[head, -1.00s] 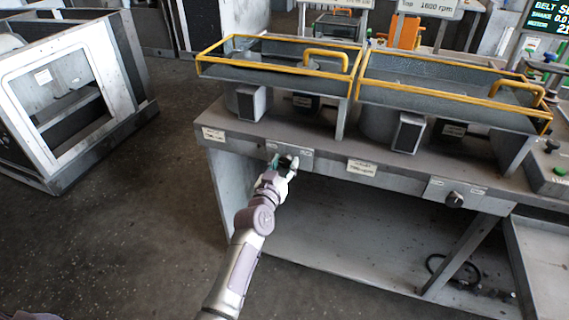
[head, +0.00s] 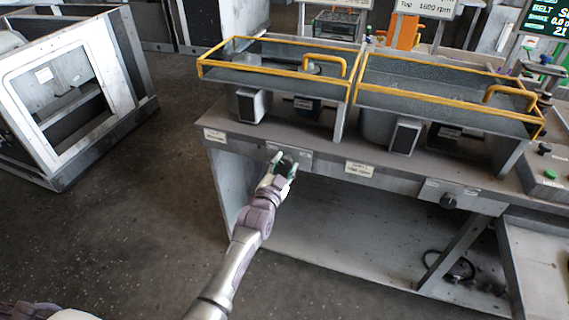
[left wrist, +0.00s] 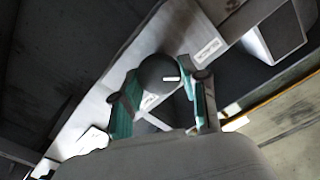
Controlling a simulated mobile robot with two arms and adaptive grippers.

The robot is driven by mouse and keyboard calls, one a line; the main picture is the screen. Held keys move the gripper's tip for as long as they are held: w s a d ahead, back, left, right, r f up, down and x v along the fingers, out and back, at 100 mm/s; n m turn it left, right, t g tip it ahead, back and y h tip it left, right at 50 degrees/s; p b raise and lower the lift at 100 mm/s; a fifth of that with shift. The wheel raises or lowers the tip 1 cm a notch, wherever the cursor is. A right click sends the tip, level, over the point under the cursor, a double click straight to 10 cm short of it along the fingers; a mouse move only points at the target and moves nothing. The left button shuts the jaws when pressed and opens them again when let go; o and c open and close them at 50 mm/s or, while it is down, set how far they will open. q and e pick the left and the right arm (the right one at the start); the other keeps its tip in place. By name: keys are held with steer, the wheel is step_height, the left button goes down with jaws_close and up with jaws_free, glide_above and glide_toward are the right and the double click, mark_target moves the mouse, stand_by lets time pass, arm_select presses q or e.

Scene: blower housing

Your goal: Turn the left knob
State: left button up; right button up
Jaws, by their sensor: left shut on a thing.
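The left knob is a round black knob with a white mark, seen in the left wrist view (left wrist: 158,74) on the bench's light front panel. My left gripper (head: 283,166) is at this knob, on the left part of the bench front in the head view. In the left wrist view its green-padded fingers (left wrist: 162,102) stand on both sides of the knob and are shut on it. In the head view the gripper mostly hides the knob. The right knob (head: 449,202) is on the bench front farther right.
The bench (head: 330,165) carries two grey trays with yellow rails (head: 275,72). Its underside is an open bay with a dark cable (head: 460,265). A grey frame cabinet (head: 75,95) stands at left. The floor (head: 130,235) between is clear.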

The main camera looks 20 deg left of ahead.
stand_by(0.3)
arm_select(q)
steer(key=o, duration=1.1)
steer(key=shift+o, duration=0.2)
steer(key=s, duration=1.2)
steer(key=shift+a, duration=0.2)
